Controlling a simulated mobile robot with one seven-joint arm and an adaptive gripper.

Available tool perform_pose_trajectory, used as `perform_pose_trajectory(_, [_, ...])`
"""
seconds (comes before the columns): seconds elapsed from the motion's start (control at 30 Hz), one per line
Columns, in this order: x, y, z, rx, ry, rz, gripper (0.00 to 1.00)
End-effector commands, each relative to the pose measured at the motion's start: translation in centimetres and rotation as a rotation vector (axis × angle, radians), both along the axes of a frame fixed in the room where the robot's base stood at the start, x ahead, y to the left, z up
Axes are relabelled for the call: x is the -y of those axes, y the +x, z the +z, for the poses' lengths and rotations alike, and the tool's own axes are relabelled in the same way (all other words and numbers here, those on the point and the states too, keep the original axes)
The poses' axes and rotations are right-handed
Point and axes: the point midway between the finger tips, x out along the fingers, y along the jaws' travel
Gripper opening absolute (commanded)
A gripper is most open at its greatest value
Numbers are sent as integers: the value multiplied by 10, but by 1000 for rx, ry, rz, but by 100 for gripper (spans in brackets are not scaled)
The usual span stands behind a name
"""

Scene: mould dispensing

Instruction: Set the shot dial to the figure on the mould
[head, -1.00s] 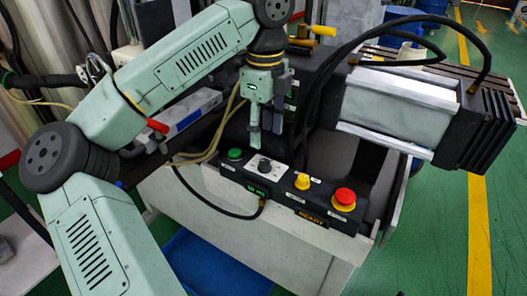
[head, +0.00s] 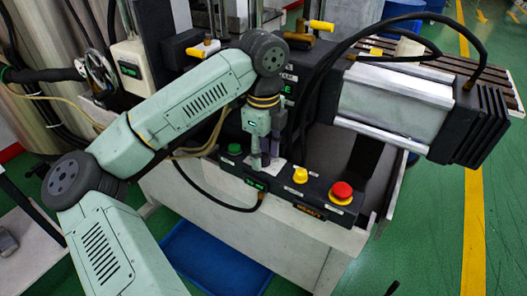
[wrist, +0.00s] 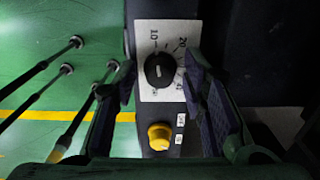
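The shot dial (wrist: 159,71) is a black round knob with a white pointer line, on a white plate (wrist: 148,34) with a printed scale around it. My gripper (wrist: 160,80) is open, with one finger on each side of the knob in the wrist view; I cannot tell whether they touch it. In the head view my gripper (head: 265,166) is over the control panel (head: 318,205) and hides most of the dial. No figure on the mould is readable in these frames.
A yellow button (wrist: 159,136) sits beside the dial plate. The panel also carries a green button (head: 234,149), a red mushroom button (head: 341,191) and a small green-lit display (head: 256,184). Black hoses and a large silver cylinder (head: 395,95) are behind and to the right.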

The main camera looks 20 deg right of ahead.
Motion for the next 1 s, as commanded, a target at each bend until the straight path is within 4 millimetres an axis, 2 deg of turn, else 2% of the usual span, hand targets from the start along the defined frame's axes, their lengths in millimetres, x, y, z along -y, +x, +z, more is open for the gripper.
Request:
perform_pose_trajectory(0.07, [0, 0, 0, 0, 0, 0, 31])
perform_pose_trajectory(0.53, [0, 0, 0, 1, -1, 0, 0])
perform_pose_trajectory(0.8, [0, 0, 0, 1, 0, -15, 0])
perform_pose_trajectory(1.0, [0, 1, -2, 3, 0, -92, 0])
